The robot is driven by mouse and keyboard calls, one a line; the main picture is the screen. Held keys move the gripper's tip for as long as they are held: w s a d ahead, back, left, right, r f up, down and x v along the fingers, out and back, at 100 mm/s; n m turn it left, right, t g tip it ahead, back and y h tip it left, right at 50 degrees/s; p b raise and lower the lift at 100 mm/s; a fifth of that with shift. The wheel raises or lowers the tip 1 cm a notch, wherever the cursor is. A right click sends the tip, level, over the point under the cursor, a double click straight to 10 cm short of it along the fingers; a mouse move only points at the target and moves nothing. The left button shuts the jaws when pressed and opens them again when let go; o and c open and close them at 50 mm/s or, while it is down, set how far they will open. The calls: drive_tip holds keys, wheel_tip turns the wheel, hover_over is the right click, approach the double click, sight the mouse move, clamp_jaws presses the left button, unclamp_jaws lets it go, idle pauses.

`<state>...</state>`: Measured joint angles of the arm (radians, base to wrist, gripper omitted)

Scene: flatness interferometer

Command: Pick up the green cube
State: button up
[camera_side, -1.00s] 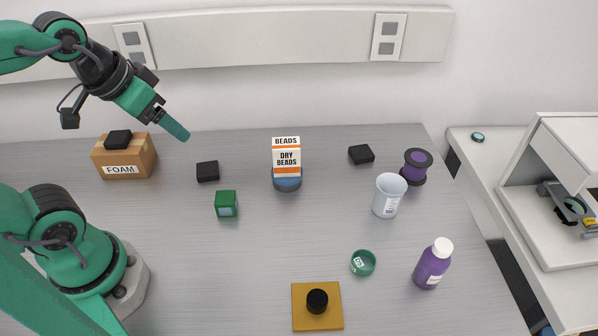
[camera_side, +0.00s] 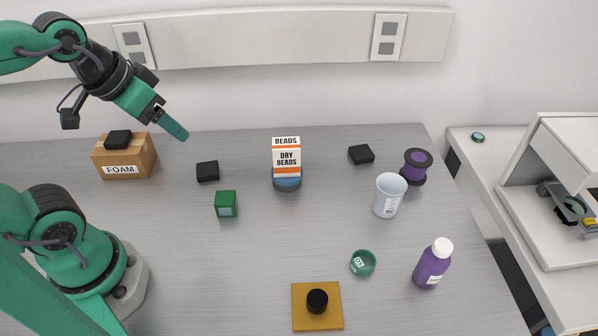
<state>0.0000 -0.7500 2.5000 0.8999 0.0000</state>
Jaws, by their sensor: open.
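The green cube (camera_side: 226,204) sits on the grey table, left of the middle, with a pale label on its front face. My gripper (camera_side: 184,134) is up and to the left of the cube, in the air near the back of the table. It is open and apart from the cube. Only one long green finger shows clearly; the other is hidden.
A black block (camera_side: 208,171) lies just behind the cube. A foam box (camera_side: 132,157) stands back left, a beads box (camera_side: 286,157) right of the cube. Farther right are a white cup (camera_side: 389,196), purple spool (camera_side: 416,167) and purple bottle (camera_side: 433,264).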

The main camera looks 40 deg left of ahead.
drive_tip(key=n+g, duration=0.6)
drive_tip(key=n, duration=0.3)
hover_over(224, 197)
drive_tip(key=f, duration=1.6)
drive_tip(key=shift+d, duration=0.2)
drive_tip(key=shift+s+f, duration=0.1)
drive_tip(key=shift+f, duration=0.05)
drive_tip(key=shift+f, duration=1.2)
drive_tip(key=shift+f, duration=0.1)
drive_tip(key=shift+a+f, duration=0.15)
drive_tip(key=shift+f, duration=2.35)
